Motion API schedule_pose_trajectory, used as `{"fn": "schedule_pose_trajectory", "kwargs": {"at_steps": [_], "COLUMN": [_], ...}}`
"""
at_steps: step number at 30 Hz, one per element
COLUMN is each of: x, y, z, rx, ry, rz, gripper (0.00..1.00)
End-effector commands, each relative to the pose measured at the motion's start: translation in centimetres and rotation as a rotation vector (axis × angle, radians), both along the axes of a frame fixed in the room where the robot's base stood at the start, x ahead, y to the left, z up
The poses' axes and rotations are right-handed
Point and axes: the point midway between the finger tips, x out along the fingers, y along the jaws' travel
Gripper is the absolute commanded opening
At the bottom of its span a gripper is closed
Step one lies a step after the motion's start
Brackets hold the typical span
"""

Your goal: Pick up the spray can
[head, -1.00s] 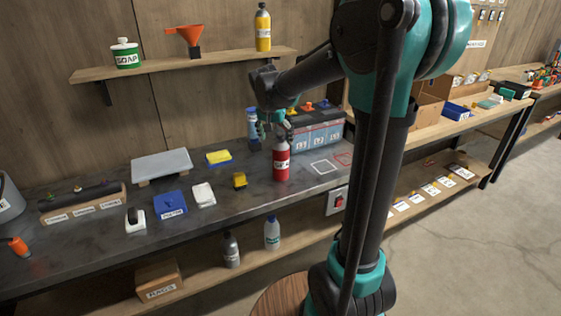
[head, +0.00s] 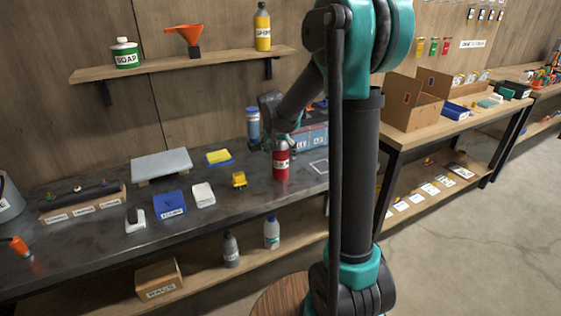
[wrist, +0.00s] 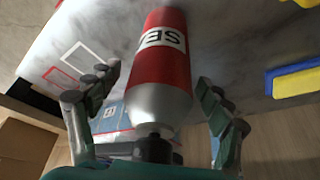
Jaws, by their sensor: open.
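The spray can (head: 281,163) is red with a white label and a dark top, and stands upright on the dark workbench (head: 100,244). My gripper (head: 277,142) is at the can's top in the head view, partly hidden by my arm. In the wrist view the can (wrist: 160,62) lies between the two spread fingers of my gripper (wrist: 158,97), its silver shoulder and black nozzle towards the palm. Gaps show between the can and both fingers. The label reads "SE", with the rest hidden.
A blue-capped bottle (head: 252,125) stands behind the can, and a grey-blue bin unit (head: 312,138) stands behind it to the right. A wall shelf (head: 185,64) hangs above. Bare bench lies in front of the can.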

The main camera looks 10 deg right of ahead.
Motion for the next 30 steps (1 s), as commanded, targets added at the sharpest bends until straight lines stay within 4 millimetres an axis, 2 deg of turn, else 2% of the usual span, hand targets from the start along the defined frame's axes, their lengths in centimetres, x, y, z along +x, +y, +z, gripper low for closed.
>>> {"fn": "schedule_pose_trajectory", "kwargs": {"at_steps": [2, 18, 26, 30], "x": [-0.01, -0.01, -0.01, 0.03], "y": [0.0, 0.01, 0.0, 0.01], "z": [0.02, 0.06, 0.17, 0.86], "rx": [0.0, 0.0, 0.0, 0.0], "ry": [0.0, 0.0, 0.0, 0.0], "rz": [0.0, 0.0, 0.0, 0.0], "gripper": [0.79, 0.14, 0.14, 0.14]}}
